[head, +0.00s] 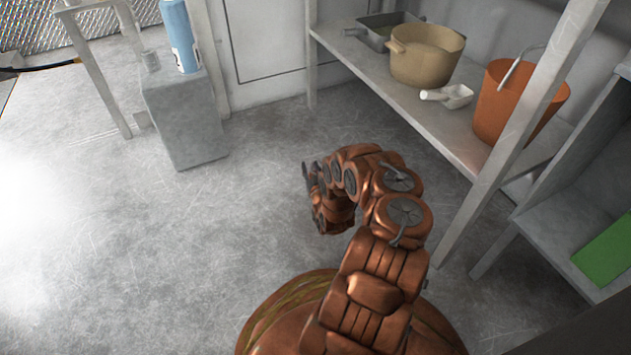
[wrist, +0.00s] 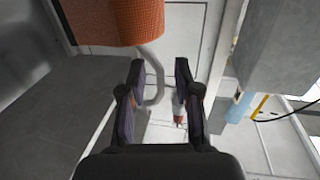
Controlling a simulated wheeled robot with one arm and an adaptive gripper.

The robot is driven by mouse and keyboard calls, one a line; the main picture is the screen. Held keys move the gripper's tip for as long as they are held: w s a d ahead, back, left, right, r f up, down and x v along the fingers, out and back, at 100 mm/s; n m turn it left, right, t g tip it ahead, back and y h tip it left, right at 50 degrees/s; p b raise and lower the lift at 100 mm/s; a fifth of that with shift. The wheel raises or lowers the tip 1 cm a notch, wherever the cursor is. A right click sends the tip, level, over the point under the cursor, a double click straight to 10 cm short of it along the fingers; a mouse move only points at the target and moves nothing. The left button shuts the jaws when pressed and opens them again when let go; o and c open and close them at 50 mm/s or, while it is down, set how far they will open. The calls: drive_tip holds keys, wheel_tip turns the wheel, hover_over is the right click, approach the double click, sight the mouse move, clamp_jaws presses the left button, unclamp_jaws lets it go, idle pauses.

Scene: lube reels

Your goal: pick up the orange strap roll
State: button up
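My gripper (wrist: 160,68) is open, with its two dark fingers apart and nothing held between them. In the head view, a little of its dark end shows at the left tip of my arm (head: 308,178), above the floor. An orange thing with a woven surface (wrist: 112,22) fills the upper left of the wrist view, beyond the left finger and apart from it. A grey bent bar (wrist: 158,88) hangs from it and shows between the fingers. I cannot tell whether this is the orange strap roll. No strap roll is clear in the head view.
A shelf (head: 385,90) at the upper right holds a tan pot (head: 425,55), a white scoop (head: 450,96) and an orange-brown bucket (head: 515,103). A blue bottle (head: 180,37) stands on a grey box (head: 190,120). The floor at left is clear.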

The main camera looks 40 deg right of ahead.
clamp_jaws()
idle(0.7)
